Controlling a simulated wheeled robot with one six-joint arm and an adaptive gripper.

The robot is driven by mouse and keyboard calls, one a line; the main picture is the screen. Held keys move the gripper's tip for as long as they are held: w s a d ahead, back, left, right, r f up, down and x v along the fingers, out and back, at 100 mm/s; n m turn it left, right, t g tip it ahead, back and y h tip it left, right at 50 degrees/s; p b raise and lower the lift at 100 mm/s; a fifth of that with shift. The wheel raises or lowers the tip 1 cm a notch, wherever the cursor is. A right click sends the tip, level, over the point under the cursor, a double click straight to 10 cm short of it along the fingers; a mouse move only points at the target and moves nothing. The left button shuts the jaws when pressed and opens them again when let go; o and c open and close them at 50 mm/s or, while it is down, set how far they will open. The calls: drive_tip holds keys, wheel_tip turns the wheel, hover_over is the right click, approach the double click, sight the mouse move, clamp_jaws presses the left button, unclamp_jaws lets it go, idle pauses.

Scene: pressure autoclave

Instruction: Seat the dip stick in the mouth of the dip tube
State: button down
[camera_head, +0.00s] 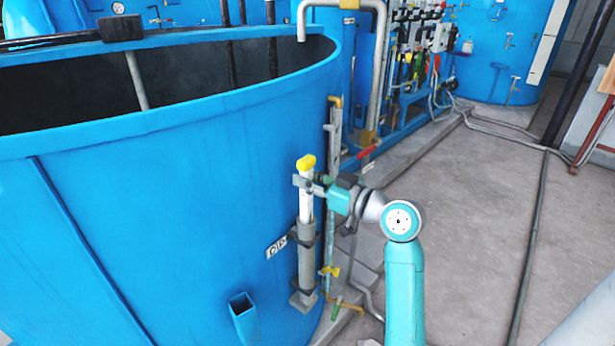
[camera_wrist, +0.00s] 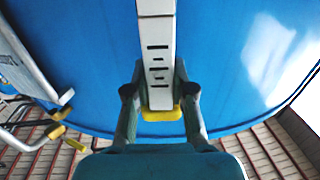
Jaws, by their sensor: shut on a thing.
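The dip stick (camera_head: 306,205) is a white bar with a yellow top, held upright beside the blue tank wall. My gripper (camera_head: 305,183) is shut on it just below the yellow top. The grey dip tube (camera_head: 306,262) stands upright on the tank's outside, directly below the stick. The stick's lower end meets the tube's mouth in the head view; I cannot tell how far it is inside. In the wrist view, the stick (camera_wrist: 157,45) shows black marks and sits between the fingers of my gripper (camera_wrist: 159,92). The tube is not visible there.
The large blue open tank (camera_head: 150,210) fills the left. An open blue square holder (camera_head: 243,318) is on its wall, left of the tube. A thin pipe with a yellow valve (camera_head: 330,271) runs close right of the tube. The grey floor (camera_head: 460,230) at right is mostly clear.

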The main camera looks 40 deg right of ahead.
drive_tip(key=shift+f, duration=3.6)
drive_tip(key=c, duration=0.9)
unclamp_jaws()
approach(311, 206)
drive_tip(key=shift+s+r, duration=0.15)
drive_tip(key=shift+s, duration=0.45)
